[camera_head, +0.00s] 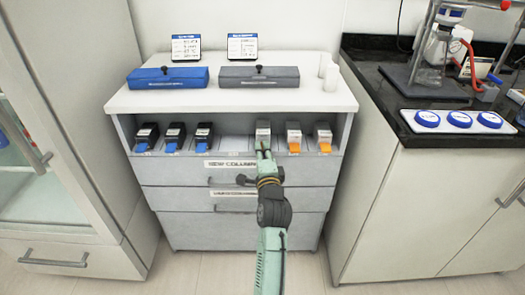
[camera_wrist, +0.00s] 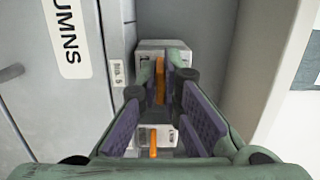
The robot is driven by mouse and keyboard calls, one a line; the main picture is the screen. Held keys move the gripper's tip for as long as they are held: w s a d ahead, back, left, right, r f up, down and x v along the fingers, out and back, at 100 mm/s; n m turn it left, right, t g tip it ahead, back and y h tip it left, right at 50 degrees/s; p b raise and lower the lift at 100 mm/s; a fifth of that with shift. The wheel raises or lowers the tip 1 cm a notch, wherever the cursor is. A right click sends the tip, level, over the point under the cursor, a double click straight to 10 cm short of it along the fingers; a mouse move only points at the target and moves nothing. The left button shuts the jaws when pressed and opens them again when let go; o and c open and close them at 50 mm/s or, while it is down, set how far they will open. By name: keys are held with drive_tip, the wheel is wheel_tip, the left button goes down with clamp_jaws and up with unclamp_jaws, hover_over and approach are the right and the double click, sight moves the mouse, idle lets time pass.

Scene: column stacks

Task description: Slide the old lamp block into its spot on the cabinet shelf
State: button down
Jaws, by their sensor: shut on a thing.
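A pale grey block (camera_head: 263,130) stands on the cabinet shelf (camera_head: 232,146), at the left end of a row of grey blocks. I take it for the old lamp block; no readable name confirms this. My gripper (camera_head: 263,148) reaches its front from below and is shut on it. In the wrist view, the fingers (camera_wrist: 162,88) flank the orange front part of a grey block (camera_wrist: 150,47). My fingers hide much of its front. A second grey block with an orange tab (camera_wrist: 154,135) shows lower, between the finger links.
Two grey-and-orange blocks (camera_head: 294,137) (camera_head: 323,137) stand to the right. Three black-and-blue blocks (camera_head: 174,136) stand at the left, with a bare stretch of shelf between groups. The shelf's top board (camera_head: 230,100) overhangs. Labelled drawers (camera_head: 235,172) lie below.

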drive_tip(key=shift+f, duration=0.3)
drive_tip(key=shift+s+r, duration=0.15)
drive_tip(key=shift+s, duration=0.1)
drive_tip(key=shift+w, duration=0.1)
drive_tip(key=c, duration=1.7)
unclamp_jaws()
drive_tip(key=shift+f, duration=0.2)
